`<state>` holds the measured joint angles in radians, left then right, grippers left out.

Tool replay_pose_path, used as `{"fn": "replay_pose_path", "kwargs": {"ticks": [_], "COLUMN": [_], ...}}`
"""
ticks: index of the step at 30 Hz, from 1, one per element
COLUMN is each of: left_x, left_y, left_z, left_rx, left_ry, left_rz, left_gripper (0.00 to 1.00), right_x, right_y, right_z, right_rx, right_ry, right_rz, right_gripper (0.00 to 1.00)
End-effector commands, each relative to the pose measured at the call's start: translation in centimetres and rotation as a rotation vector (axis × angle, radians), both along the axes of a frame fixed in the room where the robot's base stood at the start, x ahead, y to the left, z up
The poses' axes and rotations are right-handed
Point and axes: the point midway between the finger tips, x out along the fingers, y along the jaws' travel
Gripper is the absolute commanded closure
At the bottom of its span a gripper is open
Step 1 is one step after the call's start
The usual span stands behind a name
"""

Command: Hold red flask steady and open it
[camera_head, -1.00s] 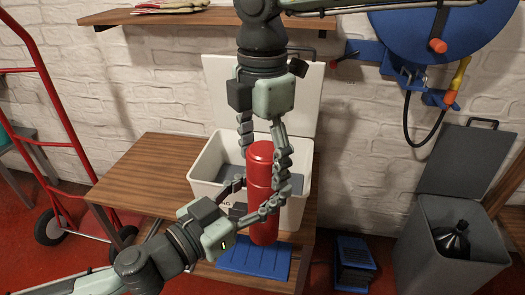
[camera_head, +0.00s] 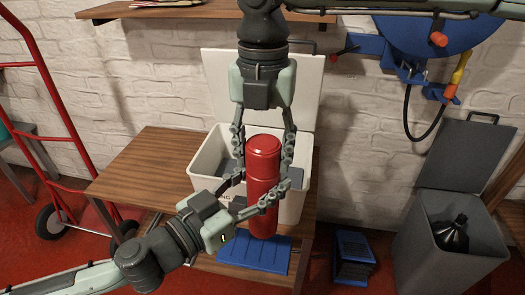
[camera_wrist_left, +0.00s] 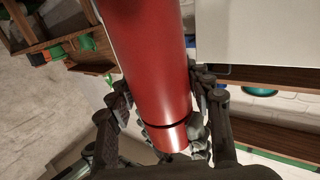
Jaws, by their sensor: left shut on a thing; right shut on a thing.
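The red flask (camera_head: 263,210) is upright, in front of the white bin and over the blue mat. I cannot tell whether its base touches the mat. My left gripper (camera_head: 266,181) comes from the lower left and is shut around the flask's middle. My right gripper (camera_head: 262,165) points down from above and is shut on the flask's upper part, one finger on each side. In the left wrist view the flask (camera_wrist_left: 150,55) runs between the left fingers (camera_wrist_left: 163,100). A dark seam crosses it near the narrower end, where the right gripper's fingers show, partly hidden.
The open white bin (camera_head: 206,172) stands close behind the flask on a wooden table (camera_head: 140,165). The blue mat (camera_head: 255,254) lies below. A grey bin (camera_head: 440,275) stands at the right, a red hand truck (camera_head: 50,95) at the left. A wooden shelf (camera_head: 190,13) hangs above.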

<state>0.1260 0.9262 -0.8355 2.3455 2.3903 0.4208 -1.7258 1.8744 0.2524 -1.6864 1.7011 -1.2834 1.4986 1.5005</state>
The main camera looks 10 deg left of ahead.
Motion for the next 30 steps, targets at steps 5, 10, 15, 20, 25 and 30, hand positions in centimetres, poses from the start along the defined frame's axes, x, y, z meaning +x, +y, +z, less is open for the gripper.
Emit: {"fn": "replay_pose_path", "kwargs": {"ticks": [5,10,15,20,25,30], "left_x": [-0.38,-0.4,-0.41,-0.4,-0.39,-0.39], "left_y": [-0.43,-0.45,-0.47,-0.47,-0.47,-0.47], "left_z": [0.36,0.37,0.38,0.39,0.39,0.4], "left_rx": [-0.006,-0.006,-0.007,-0.007,-0.006,-0.006], "left_ry": [-0.006,-0.006,-0.005,-0.005,-0.006,-0.006], "left_rz": [-0.014,-0.015,-0.015,-0.015,-0.015,-0.015], "left_gripper": [1.0,1.0,1.0,1.0,1.0,1.0], "right_x": [0.05,0.05,0.11,0.18,0.27,0.42], "right_y": [0.21,0.17,0.09,0.06,0.04,0.06], "right_z": [0.07,0.11,0.17,0.19,0.23,0.27], "right_rx": [0.012,0.014,0.013,0.012,0.01,0.006], "right_ry": [-0.004,-0.008,-0.011,-0.013,-0.015,-0.017], "right_rz": [0.464,0.908,1.349,1.761,2.196,2.621], "right_gripper": [0.84,0.84,0.84,0.84,0.84,0.84]}}
